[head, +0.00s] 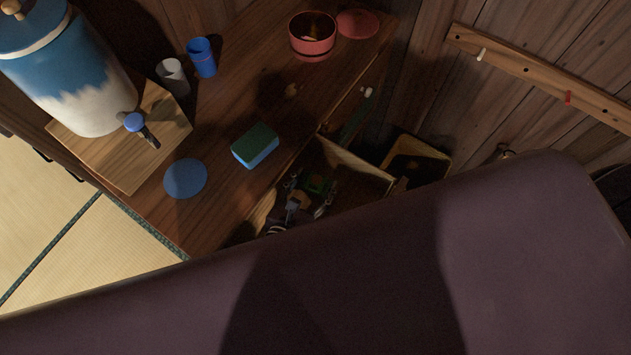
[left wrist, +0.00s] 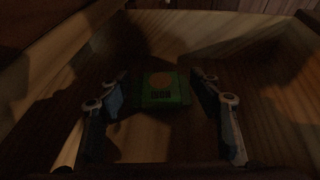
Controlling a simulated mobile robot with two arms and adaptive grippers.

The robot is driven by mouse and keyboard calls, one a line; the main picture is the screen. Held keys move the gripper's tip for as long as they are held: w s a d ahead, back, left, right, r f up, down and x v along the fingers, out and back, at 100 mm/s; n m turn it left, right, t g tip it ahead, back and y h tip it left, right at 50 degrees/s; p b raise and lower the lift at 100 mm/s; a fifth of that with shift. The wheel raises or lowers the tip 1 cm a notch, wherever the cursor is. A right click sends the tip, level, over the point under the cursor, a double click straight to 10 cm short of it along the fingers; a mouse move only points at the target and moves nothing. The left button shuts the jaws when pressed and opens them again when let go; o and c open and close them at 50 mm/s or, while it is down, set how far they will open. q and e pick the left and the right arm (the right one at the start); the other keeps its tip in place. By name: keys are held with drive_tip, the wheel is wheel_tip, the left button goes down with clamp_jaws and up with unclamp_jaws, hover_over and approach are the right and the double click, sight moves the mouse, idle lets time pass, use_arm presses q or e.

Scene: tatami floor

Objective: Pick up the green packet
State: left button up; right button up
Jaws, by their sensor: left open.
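The green packet (head: 320,183) lies inside an open wooden drawer (head: 357,160), partly hidden by my left gripper in the head view. In the left wrist view the green packet (left wrist: 174,99) has an orange-brown patch in its middle and lies on the drawer floor. My left gripper (head: 307,196) reaches down into the drawer. Its two fingers are spread in the left wrist view (left wrist: 161,98), one on each side of the packet, with visible gaps. I cannot tell whether the fingertips reach down to its height. My right gripper is not in view.
Drawer walls stand close around my gripper. On the counter are a green-and-blue sponge (head: 255,146), a blue disc (head: 185,178), a blue cup (head: 202,58), a grey cup (head: 172,76), a red bowl (head: 312,37) and a dispenser (head: 75,80). A yellow bin (head: 432,157) stands beyond the drawer.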

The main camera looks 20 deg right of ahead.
sight(316, 181)
use_arm(q)
drive_tip(key=shift+w+d+f, duration=0.2)
drive_tip(key=shift+w+d, duration=0.15)
drive_tip(key=c, duration=1)
drive_tip(key=shift+r, duration=0.1)
drive_tip(key=shift+c, duration=0.2)
drive_tip(key=shift+r+p, duration=0.8)
drive_tip(key=shift+p, duration=0.05)
wheel_tip(316, 181, up, 18)
drive_tip(key=p, duration=1.8)
drive_tip(key=shift+r, duration=0.15)
